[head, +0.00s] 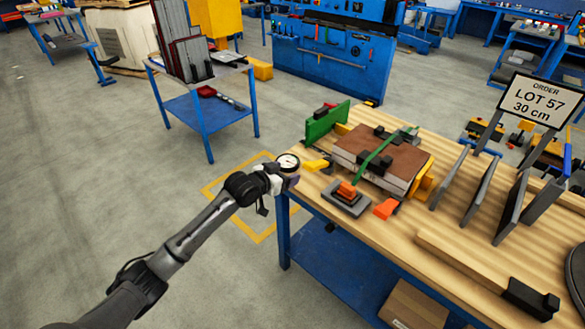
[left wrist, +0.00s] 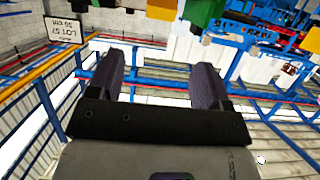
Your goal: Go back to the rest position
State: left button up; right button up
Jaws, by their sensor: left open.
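My left arm comes in from the lower left in the head view. Its gripper (head: 287,182) is at the near left corner of the wooden workbench (head: 330,212), beside a round white dial (head: 288,162). In the left wrist view its two dark fingers (left wrist: 160,78) stand wide apart with nothing between them. I cannot tell whether the gripper touches the bench. My right gripper is not in view.
On the bench a brown-topped panel stack (head: 385,158) sits in a clamp with a green bar. An orange-handled tool (head: 346,195), upright grey plates (head: 512,205) and an order sign (head: 541,101) stand nearby.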

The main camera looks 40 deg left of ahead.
pick_arm(q)
jog(key=s+d+f+m+g+y, duration=0.1)
jog(key=s+d+m+g+y, duration=0.3)
jog(key=s+d, duration=0.8)
jog(key=s+d+f+n+g+h, duration=0.15)
jog(key=s+d+f, duration=0.3)
jog(key=s, duration=0.55)
jog(key=s+d+f+g+h, duration=0.1)
jog(key=s+d+f+g, duration=0.25)
jog(key=s+f, duration=0.4)
jog(key=s+d+f+n+g+h, duration=0.15)
jog(key=s+d+f, duration=0.25)
jog(key=s, duration=0.8)
notch_tip(320, 180, up, 37)
jog(key=w+p, duration=0.1)
jog(key=p, duration=3.6)
jog(key=shift+w+r+m, duration=0.15)
jog(key=shift+r+m, duration=0.05)
jog(key=shift+m, duration=0.2)
